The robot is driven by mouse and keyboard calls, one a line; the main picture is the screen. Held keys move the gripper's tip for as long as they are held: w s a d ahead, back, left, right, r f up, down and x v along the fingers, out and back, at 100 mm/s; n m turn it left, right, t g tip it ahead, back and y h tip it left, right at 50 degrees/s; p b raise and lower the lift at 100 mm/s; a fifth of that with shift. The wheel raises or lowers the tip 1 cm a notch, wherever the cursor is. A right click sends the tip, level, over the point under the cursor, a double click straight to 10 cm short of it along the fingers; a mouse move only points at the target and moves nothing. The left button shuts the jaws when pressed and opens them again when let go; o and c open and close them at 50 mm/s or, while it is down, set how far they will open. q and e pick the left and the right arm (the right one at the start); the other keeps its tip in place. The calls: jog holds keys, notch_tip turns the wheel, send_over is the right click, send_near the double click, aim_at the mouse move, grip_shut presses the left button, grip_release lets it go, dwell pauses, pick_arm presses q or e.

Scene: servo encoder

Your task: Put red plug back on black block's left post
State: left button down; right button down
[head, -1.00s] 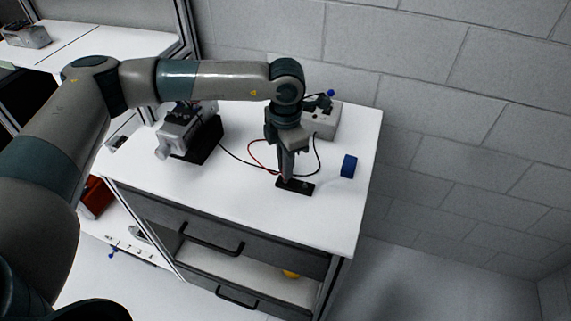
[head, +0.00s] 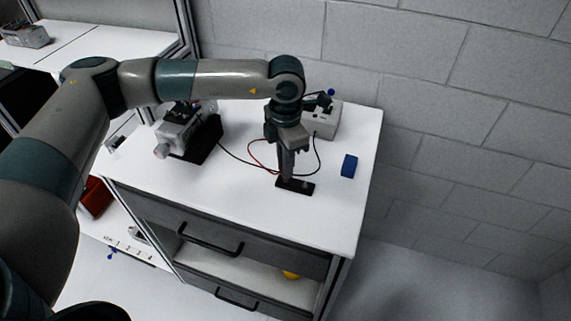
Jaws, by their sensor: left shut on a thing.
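The black block (head: 303,188) lies flat on the white cabinet top (head: 240,205), near its middle. My left gripper (head: 286,178) points straight down at the left end of the block. It is shut, with its fingertips right at the block's left post area. The red plug is hidden between or behind the fingers. A thin red wire (head: 254,158) curves from the gripper's area up behind it. I cannot tell whether the plug is seated on the post. My right gripper is not in view.
A grey device on a black stand (head: 208,143) is at the back left. A light box (head: 326,120) stands behind the gripper. A black wire (head: 318,155) loops between. The front of the top is clear.

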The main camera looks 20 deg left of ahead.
pick_arm(q)
jog(key=shift+b, duration=0.9)
dwell(0.9)
dwell(0.4)
jog(key=shift+f, duration=0.15)
dwell(0.3)
jog(key=shift+s+a+f+b, duration=0.15)
jog(key=shift+a+f+b, duration=0.4)
jog(key=shift+b, duration=0.35)
jog(key=shift+s+a+f, duration=0.1)
jog(key=shift+f, duration=0.15)
dwell(0.6)
jog(key=shift+r, duration=0.1)
jog(key=shift+d+r+p, duration=0.2)
jog(key=shift+r, duration=1.3)
jog(key=shift+d+r+p, duration=0.15)
jog(key=shift+r, duration=1.3)
